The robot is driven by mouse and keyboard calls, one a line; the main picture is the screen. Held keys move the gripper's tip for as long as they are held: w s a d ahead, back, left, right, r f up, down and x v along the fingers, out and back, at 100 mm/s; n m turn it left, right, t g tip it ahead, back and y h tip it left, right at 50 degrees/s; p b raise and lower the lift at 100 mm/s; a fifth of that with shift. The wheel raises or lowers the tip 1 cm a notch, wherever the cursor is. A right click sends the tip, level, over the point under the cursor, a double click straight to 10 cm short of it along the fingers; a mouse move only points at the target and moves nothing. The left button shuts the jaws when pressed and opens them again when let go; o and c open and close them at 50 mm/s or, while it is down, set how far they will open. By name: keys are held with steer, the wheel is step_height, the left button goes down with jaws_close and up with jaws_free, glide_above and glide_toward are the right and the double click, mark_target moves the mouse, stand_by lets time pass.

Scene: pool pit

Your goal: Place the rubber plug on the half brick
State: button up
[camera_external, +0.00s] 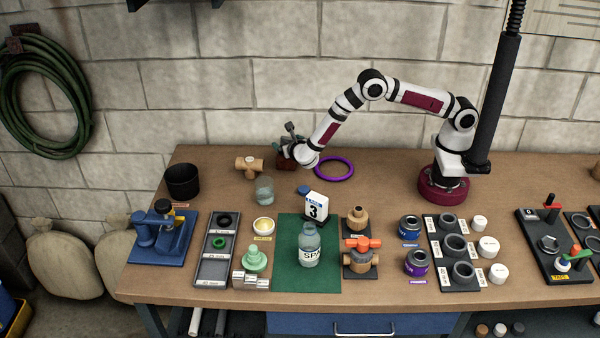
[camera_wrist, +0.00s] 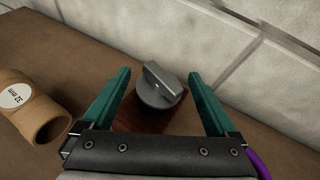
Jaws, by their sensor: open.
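The rubber plug (camera_wrist: 158,90) is a dark grey round piece with a raised bar grip on top. In the wrist view it appears to rest on the half brick (camera_wrist: 135,118), a dark red block partly hidden by the plug and my gripper. My gripper (camera_wrist: 160,76) is open, its two teal fingers on either side of the plug with visible gaps. In the external view my gripper (camera_external: 291,140) is at the back of the bench, over the reddish half brick (camera_external: 286,163). The plug is hard to make out there.
A tan pipe tee (camera_wrist: 30,108), marked 32 mm, lies left of the brick. A purple ring (camera_external: 334,168) lies to the right, and a glass jar (camera_external: 264,190) stands in front. The block wall (camera_wrist: 230,65) is close behind. Crowded trays and bottles fill the bench front.

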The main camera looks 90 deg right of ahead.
steer(key=v, duration=1.2)
steer(key=s+d+r+m+g+y, duration=0.25)
steer(key=s+r+m, duration=0.25)
steer(key=s+m, duration=0.35)
steer(key=s+d+r+m+g+y, duration=0.1)
steer(key=s+r+m+g+y, duration=0.25)
steer(key=s+r+m, duration=0.5)
steer(key=s+a+m+y, duration=0.4)
steer(key=s+a+m, duration=0.1)
steer(key=s, duration=0.4)
steer(key=s+a+f+m+t+y, duration=0.1)
steer(key=s+a+m+y, duration=0.3)
steer(key=s+m, duration=0.3)
steer(key=s+a, duration=0.1)
steer(key=s, duration=0.1)
steer(key=shift+s+f+y, duration=0.25)
steer(key=shift+s+y, duration=0.05)
